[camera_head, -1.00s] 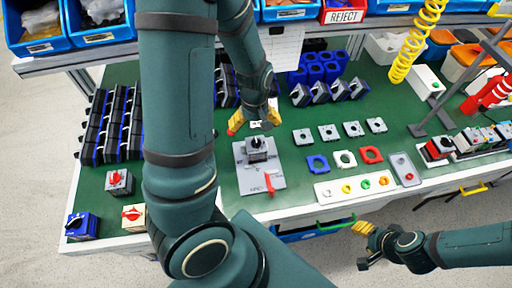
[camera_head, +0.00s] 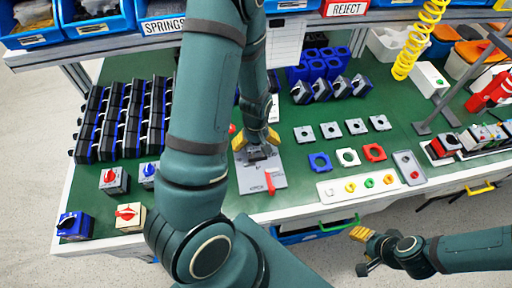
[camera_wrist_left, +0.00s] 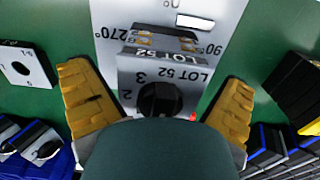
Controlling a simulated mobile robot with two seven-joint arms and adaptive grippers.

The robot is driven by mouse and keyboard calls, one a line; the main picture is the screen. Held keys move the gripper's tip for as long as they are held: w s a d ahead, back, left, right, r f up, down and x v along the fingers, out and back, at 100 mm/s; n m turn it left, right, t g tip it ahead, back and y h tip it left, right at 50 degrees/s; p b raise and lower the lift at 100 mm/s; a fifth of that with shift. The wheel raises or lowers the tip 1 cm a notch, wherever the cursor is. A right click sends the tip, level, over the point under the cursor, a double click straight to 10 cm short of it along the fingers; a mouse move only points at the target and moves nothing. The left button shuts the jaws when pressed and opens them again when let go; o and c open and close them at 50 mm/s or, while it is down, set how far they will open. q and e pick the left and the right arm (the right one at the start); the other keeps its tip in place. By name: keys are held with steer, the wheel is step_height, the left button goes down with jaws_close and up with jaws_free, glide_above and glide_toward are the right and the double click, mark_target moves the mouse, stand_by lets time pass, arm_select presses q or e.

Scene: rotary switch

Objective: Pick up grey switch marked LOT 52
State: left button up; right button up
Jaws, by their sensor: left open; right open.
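The grey switch marked LOT 52 (camera_wrist_left: 165,75) stands on a light plate with angle marks, between the fingers of my left gripper in the left wrist view. Its black knob (camera_wrist_left: 160,98) is partly hidden by my own wrist. My left gripper (camera_wrist_left: 157,105) is open, with a yellow finger on each side of the switch and a gap visible at both sides. In the head view the left gripper (camera_head: 257,140) is over the switch (camera_head: 260,153), which it partly covers. My right gripper (camera_head: 362,250) is open and empty, in front of the bench's front edge.
The plate (camera_head: 251,180) carries a red lever (camera_head: 270,182). Other switches (camera_head: 113,180) stand at the left, with black and blue rows behind. Loose square plates and coloured rings lie to the right. A white strip with buttons (camera_head: 335,188) lies near the front edge.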

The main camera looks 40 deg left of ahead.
arm_select(q)
steer(key=c, duration=1.3)
